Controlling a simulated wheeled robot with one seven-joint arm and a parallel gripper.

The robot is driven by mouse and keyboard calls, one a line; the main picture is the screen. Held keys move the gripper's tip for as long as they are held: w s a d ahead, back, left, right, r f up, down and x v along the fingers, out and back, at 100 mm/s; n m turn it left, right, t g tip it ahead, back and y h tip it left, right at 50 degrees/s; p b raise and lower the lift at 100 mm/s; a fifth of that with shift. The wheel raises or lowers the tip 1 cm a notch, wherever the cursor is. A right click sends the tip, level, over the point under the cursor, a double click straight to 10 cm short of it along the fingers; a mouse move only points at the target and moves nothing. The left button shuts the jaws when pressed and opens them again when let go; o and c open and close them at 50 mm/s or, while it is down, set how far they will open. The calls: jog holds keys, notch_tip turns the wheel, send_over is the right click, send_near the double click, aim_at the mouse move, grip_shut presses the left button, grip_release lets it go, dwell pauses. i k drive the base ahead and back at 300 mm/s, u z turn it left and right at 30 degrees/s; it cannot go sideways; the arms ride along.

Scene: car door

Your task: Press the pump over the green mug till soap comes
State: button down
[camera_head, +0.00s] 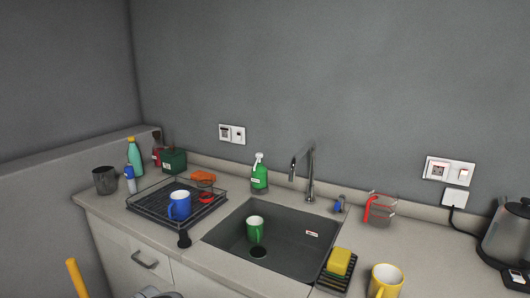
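A green soap bottle (259,177) with a white pump head (258,158) stands upright on the counter behind the sink, left of the tap. A green mug (255,230) stands in the sink, upright, just behind the drain. The mug is below and in front of the bottle, not directly under the pump head. No soap is visible. My gripper cannot be made out; only a grey shape, too cut off to identify, shows at the bottom edge.
The sink (290,260) has a tall tap (310,172) behind it. A dish rack (147,208) with a blue mug (180,205) stands left. A yellow sponge (340,261), yellow mug (386,281) and kettle (508,236) are right. A teal bottle (135,157) stands far left.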

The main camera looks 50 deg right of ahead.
aim_at(259, 156)
jog(key=i, duration=1)
